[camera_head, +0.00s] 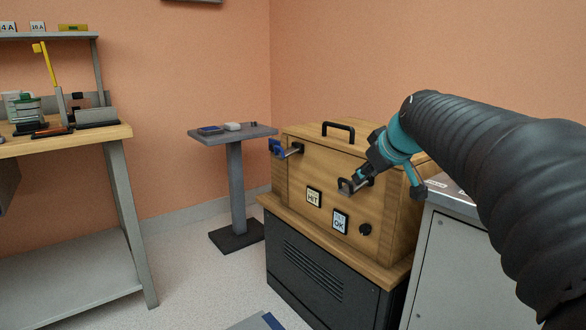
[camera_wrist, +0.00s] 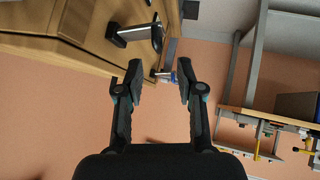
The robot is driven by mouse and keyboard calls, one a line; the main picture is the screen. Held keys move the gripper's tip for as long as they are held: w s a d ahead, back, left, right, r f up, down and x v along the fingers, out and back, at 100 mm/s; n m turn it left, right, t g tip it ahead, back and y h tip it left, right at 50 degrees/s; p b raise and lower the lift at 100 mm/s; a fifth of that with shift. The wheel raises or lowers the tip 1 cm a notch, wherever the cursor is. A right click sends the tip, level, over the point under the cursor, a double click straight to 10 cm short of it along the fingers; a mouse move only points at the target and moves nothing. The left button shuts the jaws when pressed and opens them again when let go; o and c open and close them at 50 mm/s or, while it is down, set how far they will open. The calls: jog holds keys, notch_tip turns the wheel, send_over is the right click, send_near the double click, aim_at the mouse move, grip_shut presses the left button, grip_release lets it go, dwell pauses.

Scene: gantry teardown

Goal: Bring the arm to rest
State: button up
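My gripper (camera_head: 364,174) is at the end of my arm, in front of the wooden box, close to its right metal latch (camera_head: 346,187). In the wrist view my gripper (camera_wrist: 160,72) has its two fingers spread with nothing held between them. That view is turned; the wooden box (camera_wrist: 60,50) fills its upper left. The near latch (camera_wrist: 130,35) shows there beyond the left finger. A farther latch with a blue part (camera_wrist: 166,75) appears in line with the finger gap, well beyond the tips. I cannot tell whether a finger touches the near latch.
The wooden box (camera_head: 300,165) stands on a dark vented cabinet (camera_head: 310,275) and has a black top handle (camera_head: 338,127). A grey cabinet (camera_head: 450,265) is at its right. A small pedestal table (camera_head: 237,160) and a workbench (camera_head: 60,145) stand left, with clear floor between.

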jog(key=s+f+m+g, duration=0.1)
jog(key=s+f+m, duration=0.25)
jog(key=f, duration=0.25)
jog(key=s+a+f+g+p, duration=0.1)
jog(key=s+f, duration=0.2)
jog(key=s, duration=0.6)
jog(key=s+a+f+m+h+p, duration=0.1)
jog(key=s+a+f+p, duration=0.1)
jog(key=s, duration=0.7)
jog(key=s+a+f+m+g+p, duration=0.1)
jog(key=s+f, duration=0.3)
jog(key=s, duration=0.5)
jog(key=shift+s+a+g+h+p, duration=0.15)
jog(key=shift+a+g+h+p, duration=0.15)
jog(key=shift+a+p, duration=0.25)
jog(key=shift+o, duration=0.3)
